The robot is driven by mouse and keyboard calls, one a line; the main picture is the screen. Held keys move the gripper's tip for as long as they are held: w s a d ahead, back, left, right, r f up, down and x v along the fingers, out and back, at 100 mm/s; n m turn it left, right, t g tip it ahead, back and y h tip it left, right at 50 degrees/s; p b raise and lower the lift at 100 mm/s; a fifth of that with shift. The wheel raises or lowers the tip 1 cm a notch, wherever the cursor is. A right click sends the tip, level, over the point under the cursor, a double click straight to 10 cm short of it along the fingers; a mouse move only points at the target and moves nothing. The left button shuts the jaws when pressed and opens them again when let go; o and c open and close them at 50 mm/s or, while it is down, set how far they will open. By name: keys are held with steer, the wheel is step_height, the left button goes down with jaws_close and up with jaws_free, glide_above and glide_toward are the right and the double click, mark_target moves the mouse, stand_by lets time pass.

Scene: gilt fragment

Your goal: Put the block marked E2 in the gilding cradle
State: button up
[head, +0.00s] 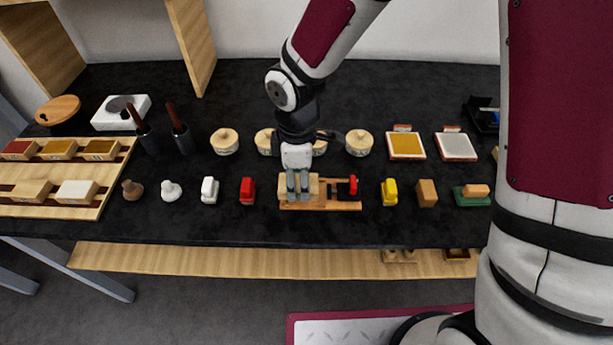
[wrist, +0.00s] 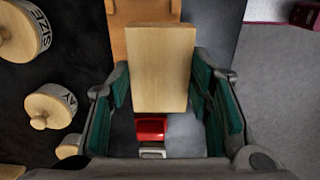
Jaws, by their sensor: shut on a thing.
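My gripper (head: 298,192) is shut on a plain pale wooden block (wrist: 160,68). The block also shows beside my fingers in the head view (head: 313,186). No E2 mark can be read on the faces I see. The gilding cradle (head: 335,207) is a low orange-brown wooden stand with a red part on its right side. The held block is at the cradle's left part in the head view. In the wrist view the cradle (wrist: 128,14) shows behind the block's far end. My fingers and the block hide part of the cradle, and I cannot tell whether the block touches it.
A red item (head: 247,190) stands left of the cradle and a yellow one (head: 389,192) right. Round lidded pots (head: 359,142) stand behind. A wooden tray (head: 113,170) with bins and blocks lies at the left. The dark table (head: 230,232) is clear along its front edge.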

steer(key=shift+w+d+f, duration=0.15)
steer(key=shift+w+d, duration=0.7)
steer(key=shift+w, duration=0.1)
steer(key=shift+f, duration=1.75)
steer(key=shift+f, duration=0.15)
steer(key=o, duration=1.1)
steer(key=shift+o, duration=0.2)
